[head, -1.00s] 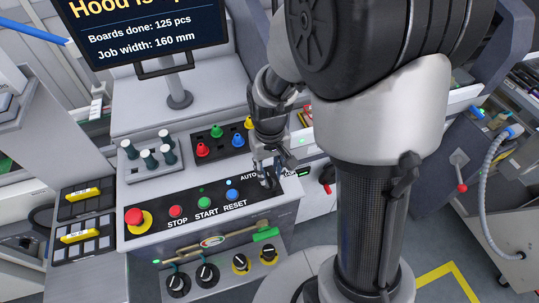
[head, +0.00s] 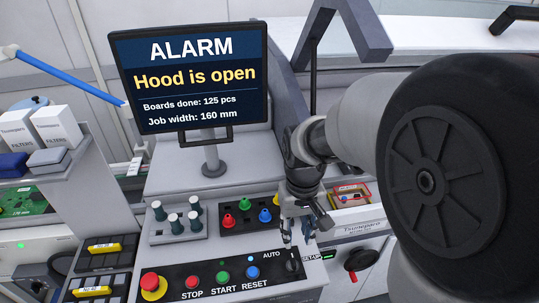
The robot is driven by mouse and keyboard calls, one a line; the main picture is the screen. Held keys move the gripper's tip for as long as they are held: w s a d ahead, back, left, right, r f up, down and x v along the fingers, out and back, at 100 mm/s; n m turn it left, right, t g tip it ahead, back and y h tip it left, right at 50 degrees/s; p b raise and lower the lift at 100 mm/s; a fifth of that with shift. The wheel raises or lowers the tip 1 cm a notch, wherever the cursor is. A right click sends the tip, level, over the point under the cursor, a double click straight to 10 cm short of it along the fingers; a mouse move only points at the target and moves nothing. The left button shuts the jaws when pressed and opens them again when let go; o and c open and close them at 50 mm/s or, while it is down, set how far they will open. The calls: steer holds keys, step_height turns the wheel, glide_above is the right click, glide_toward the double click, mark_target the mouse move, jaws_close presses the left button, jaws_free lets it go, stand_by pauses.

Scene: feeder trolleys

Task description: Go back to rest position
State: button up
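My gripper (head: 298,236) points down over the right end of the control panel (head: 218,287), at the black selector knob (head: 293,265) between the AUTO and SET-UP labels. The fingers are small here and partly overlap the knob, so I cannot tell whether they touch it or how wide they stand. My arm fills the right side of the head view.
A monitor (head: 192,122) reads "ALARM, Hood is open". The panel has a red emergency button (head: 152,284) and several push buttons. Nozzle holders (head: 177,233) and a tray of coloured pieces (head: 240,216) stand behind it. Filter boxes (head: 58,132) are at left.

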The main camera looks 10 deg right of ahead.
steer(key=shift+r, duration=0.1)
steer(key=s+r+t, duration=0.4)
steer(key=s+r, duration=0.7)
steer(key=s, duration=0.4)
steer(key=shift+s+t, duration=0.15)
steer(key=shift+t, duration=0.15)
